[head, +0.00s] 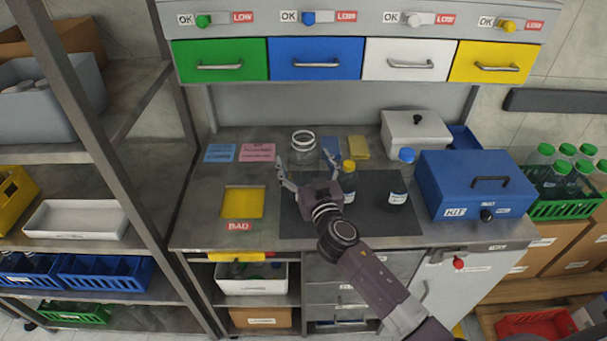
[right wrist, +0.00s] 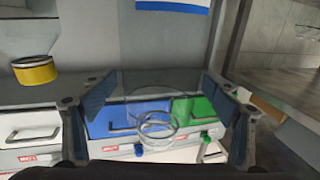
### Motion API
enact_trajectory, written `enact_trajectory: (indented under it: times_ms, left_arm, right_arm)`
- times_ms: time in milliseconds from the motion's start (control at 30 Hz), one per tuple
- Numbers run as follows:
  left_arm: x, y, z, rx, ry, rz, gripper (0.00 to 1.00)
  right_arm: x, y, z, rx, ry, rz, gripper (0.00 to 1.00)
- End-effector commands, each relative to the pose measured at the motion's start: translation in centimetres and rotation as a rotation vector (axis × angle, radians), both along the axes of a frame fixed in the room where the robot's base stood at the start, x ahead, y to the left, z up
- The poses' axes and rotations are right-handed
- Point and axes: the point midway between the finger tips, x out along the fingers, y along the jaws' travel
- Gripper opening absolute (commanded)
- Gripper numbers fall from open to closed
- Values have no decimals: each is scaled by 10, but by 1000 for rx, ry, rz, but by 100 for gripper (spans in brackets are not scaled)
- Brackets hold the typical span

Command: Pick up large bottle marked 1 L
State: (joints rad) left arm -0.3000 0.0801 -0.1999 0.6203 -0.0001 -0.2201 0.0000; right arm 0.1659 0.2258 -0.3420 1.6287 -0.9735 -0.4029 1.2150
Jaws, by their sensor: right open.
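Two dark labelled bottles stand on the bench's dark mat: one with a blue cap (head: 398,186) and, to its left, one with a yellow cap (head: 348,187). Their labels are too small to read, so I cannot tell which is marked 1 L. A clear open jar (head: 303,152) stands at the back, left of them. My right gripper (head: 304,162) is open and empty, its fingers pointing toward the jar. My left gripper is out of view.
A yellow square (head: 243,202) lies on the bench at left, above a BAD label. Coloured drawers (head: 315,58) hang above. A metal shelf rack stands at left.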

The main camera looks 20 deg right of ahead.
Motion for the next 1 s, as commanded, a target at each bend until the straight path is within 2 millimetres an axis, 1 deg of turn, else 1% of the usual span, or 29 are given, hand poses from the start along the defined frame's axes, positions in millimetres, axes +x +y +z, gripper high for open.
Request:
enact_trajectory:
  times_ms: [200,600,633,867,1000]
  left_arm:
    - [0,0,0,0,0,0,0]
    - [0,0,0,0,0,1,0]
    - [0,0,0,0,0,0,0]
    - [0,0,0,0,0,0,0]
    - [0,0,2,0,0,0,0]
  right_arm:
    - [0,0,-1,1,1,0,79]
    - [0,0,-1,1,1,0,35]
    - [0,0,-1,1,1,0,34]
    - [0,0,0,1,0,0,34]
    - [0,0,7,3,-1,-1,34]
